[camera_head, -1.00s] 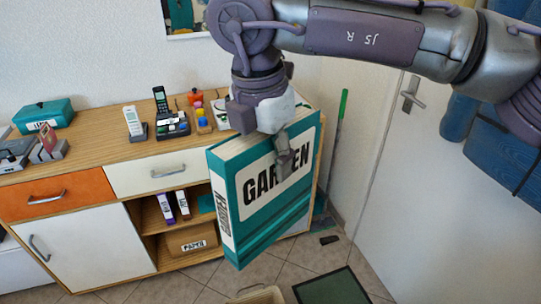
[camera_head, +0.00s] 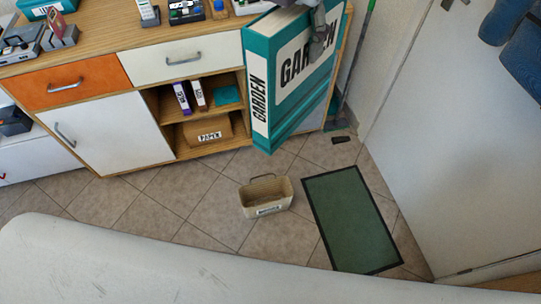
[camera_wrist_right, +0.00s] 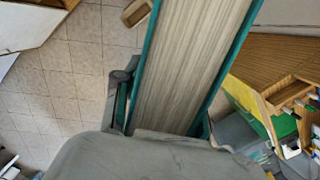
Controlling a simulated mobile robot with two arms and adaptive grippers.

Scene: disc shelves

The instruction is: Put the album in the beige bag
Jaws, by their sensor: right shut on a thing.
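The album (camera_head: 300,75) is a thick teal book with "GARDEN" on its cover and spine. My right gripper (camera_head: 322,40) is shut on it and holds it up in front of the sideboard's right end. In the right wrist view the album's page edges (camera_wrist_right: 190,65) rise from between the fingers, with one finger (camera_wrist_right: 120,95) on its left side. The beige bag (camera_head: 266,203) stands open on the tiled floor, below and a little left of the album. A label is on its front. Its corner also shows in the right wrist view (camera_wrist_right: 135,13). My left gripper is not in view.
The wooden sideboard (camera_head: 100,38) has an orange drawer, a white drawer and open shelves with small binders and a box (camera_head: 207,131). A green mat (camera_head: 350,220) lies right of the bag. A small dark object (camera_head: 341,139) lies near the wall. A white door (camera_head: 455,150) is at right. Floor left of the bag is clear.

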